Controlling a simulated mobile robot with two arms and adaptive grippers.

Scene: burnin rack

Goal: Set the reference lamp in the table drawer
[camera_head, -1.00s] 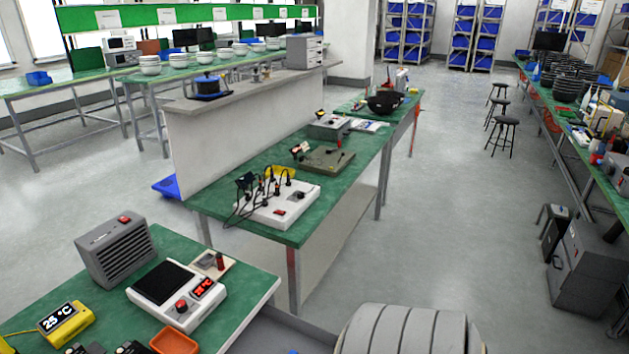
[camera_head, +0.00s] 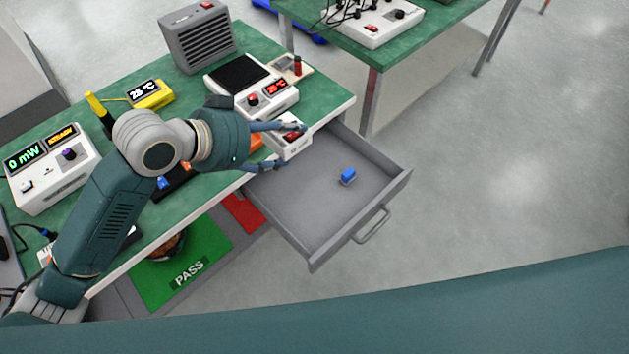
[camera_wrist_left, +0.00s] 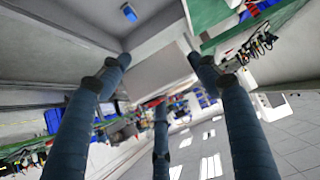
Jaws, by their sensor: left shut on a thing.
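The table drawer (camera_head: 301,214) is grey and pulled open from the green table, with its handle at the front right. My left gripper (camera_head: 285,147) is shut on a small white box with a red part on top, which I take for the reference lamp (camera_head: 296,147). The gripper and lamp are at the drawer's back left, beside the table edge; their height above the drawer floor cannot be told. In the left wrist view the fingers (camera_wrist_left: 158,65) flank a pale block (camera_wrist_left: 152,72). A small blue block (camera_head: 348,176) lies in the drawer. My right gripper is out of view.
On the table stand a white hotplate-like device (camera_head: 272,97), a grey vented box (camera_head: 197,36), a yellow temperature display (camera_head: 150,94) and a white power meter (camera_head: 50,168). A green PASS mat (camera_head: 190,262) lies below. The drawer's middle and front are mostly clear.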

